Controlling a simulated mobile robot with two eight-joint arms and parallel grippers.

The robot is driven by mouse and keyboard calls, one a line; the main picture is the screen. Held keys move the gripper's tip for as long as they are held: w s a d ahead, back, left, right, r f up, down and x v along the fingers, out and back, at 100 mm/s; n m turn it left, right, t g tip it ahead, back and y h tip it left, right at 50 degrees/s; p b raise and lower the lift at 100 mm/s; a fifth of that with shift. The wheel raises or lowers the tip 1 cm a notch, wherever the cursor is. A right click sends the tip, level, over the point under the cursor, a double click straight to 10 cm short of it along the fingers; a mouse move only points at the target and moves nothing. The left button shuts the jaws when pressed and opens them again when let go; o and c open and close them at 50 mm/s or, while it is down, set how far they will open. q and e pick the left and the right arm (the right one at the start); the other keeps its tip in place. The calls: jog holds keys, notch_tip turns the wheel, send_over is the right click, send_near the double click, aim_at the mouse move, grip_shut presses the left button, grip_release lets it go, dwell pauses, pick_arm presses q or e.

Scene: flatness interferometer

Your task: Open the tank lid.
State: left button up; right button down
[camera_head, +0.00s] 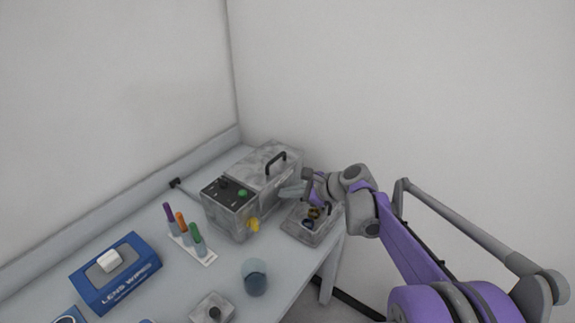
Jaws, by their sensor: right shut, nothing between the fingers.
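The tank (232,215) is a grey metallic box at the back of the table, with a dark control panel on its near end. Its lid (262,164) lies flat on top and looks closed, with a black arched handle (277,159). A yellow tap or knob (254,225) sits low on the near end. My left gripper is not in view.
A grey tray (296,230) with small round parts stands right of the tank, under my right gripper. A blue lens wipes box (120,282), a beaker (254,280) and a grey block (211,311) are nearer. Walls stand behind.

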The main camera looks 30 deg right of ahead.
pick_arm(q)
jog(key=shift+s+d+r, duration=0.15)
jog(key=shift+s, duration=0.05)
pick_arm(e)
jog(key=w+d+r+m+t, duration=0.25)
jog(key=d+m, duration=0.35)
jog(key=d, duration=0.4)
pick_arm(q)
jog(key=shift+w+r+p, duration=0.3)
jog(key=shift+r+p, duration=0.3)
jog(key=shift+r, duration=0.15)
pick_arm(e)
jog(key=x, duration=1)
jog(key=shift+w+r, duration=0.15)
jog(key=shift+w, duration=0.2)
jog(key=shift+r, duration=0.1)
